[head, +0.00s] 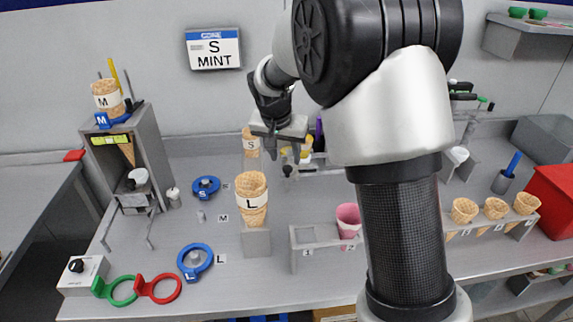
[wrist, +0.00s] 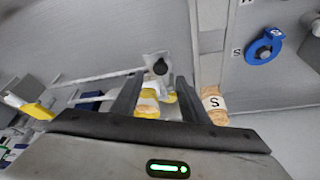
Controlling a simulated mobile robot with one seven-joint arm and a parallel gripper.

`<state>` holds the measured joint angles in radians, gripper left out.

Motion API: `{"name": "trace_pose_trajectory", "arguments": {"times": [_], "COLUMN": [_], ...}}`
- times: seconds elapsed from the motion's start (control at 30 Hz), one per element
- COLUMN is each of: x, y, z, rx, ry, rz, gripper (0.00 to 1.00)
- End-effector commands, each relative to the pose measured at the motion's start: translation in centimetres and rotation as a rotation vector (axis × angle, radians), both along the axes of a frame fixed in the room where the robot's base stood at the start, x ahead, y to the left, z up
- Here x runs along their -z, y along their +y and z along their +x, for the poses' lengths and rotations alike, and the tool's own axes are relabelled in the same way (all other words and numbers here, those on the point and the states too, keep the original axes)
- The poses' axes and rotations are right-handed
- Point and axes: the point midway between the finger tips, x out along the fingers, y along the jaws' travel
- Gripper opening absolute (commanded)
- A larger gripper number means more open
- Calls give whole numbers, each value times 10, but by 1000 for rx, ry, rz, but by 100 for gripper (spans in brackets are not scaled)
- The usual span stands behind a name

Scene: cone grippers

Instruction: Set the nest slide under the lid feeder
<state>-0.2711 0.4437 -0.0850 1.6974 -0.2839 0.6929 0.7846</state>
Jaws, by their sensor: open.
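A black round knob (wrist: 160,67) on a small grey plate, which I take to be the end of the nest slide, shows in the wrist view between and beyond my fingertips. A pale rod (wrist: 105,76) runs left from it. In the head view the knob (head: 287,171) shows just below and right of my gripper (head: 275,157). My gripper (wrist: 158,86) is open, and I see nothing held between its fingers. Yellow rounded parts (wrist: 147,104) show behind the fingers, perhaps at the lid feeder. My gripper and arm hide much of this station, so I cannot tell the slide's exact position.
An S cone (head: 251,143) stands close left of my gripper, also in the wrist view (wrist: 214,104). An L cone (head: 252,199) stands in front. A grey rack with a pink cup (head: 348,219) is to the right. A grey cone dispenser (head: 146,158) stands left.

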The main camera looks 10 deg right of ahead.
Motion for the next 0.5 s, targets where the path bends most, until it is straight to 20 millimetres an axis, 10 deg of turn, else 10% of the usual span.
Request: {"name": "trace_pose_trajectory", "arguments": {"times": [0.5], "x": [47], "y": [-7], "z": [18], "rx": [0], "ry": [0], "rz": [1], "gripper": [41]}}
